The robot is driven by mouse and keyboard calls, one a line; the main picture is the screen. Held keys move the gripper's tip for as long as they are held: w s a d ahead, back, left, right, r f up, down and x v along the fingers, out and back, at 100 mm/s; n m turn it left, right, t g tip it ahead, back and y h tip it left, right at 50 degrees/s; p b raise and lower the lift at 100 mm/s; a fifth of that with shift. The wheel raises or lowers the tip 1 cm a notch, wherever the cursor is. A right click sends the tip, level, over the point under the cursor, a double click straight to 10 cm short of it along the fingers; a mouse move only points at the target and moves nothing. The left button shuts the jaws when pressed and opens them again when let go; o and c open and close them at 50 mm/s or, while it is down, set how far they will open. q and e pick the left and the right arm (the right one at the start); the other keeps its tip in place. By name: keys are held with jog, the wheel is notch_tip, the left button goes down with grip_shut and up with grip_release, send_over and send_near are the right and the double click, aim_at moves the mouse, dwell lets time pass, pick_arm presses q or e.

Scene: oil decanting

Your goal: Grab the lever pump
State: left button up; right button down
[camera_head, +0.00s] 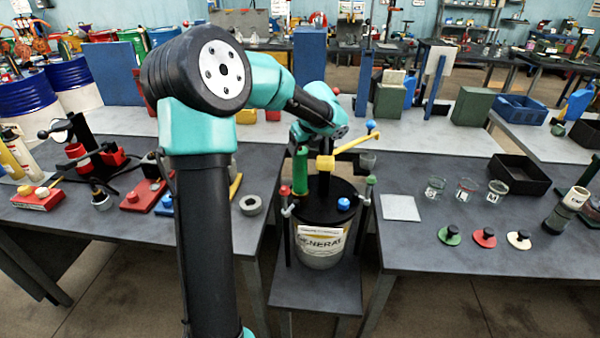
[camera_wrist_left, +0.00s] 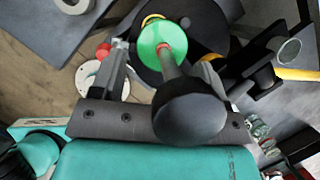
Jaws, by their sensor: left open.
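A pump with a yellow lever (camera_head: 351,142) ending in a blue ball stands on the black lid of a drum (camera_head: 322,238). A green upright cylinder (camera_head: 300,172) stands beside it on the lid. My left gripper (camera_head: 302,138) is above the green cylinder, partly hidden by its own arm. In the left wrist view the left gripper (camera_wrist_left: 165,62) is open. Its fingers lie on either side of a green round top (camera_wrist_left: 160,42) with a rod and a black ball knob (camera_wrist_left: 188,116). Contact cannot be told. The right gripper is not in view.
The drum stands on a low grey stand (camera_head: 315,290) between two dark tables. The right table holds a white pad (camera_head: 401,207), several glass beakers, coloured knobbed discs and a black tray (camera_head: 518,172). Red valve-like parts and a grey ring (camera_head: 250,205) lie on the left table.

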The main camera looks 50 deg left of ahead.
aim_at(301, 151)
pick_arm(q)
jog(key=shift+x, duration=2.65)
jog(key=shift+w+r, duration=0.1)
grip_shut()
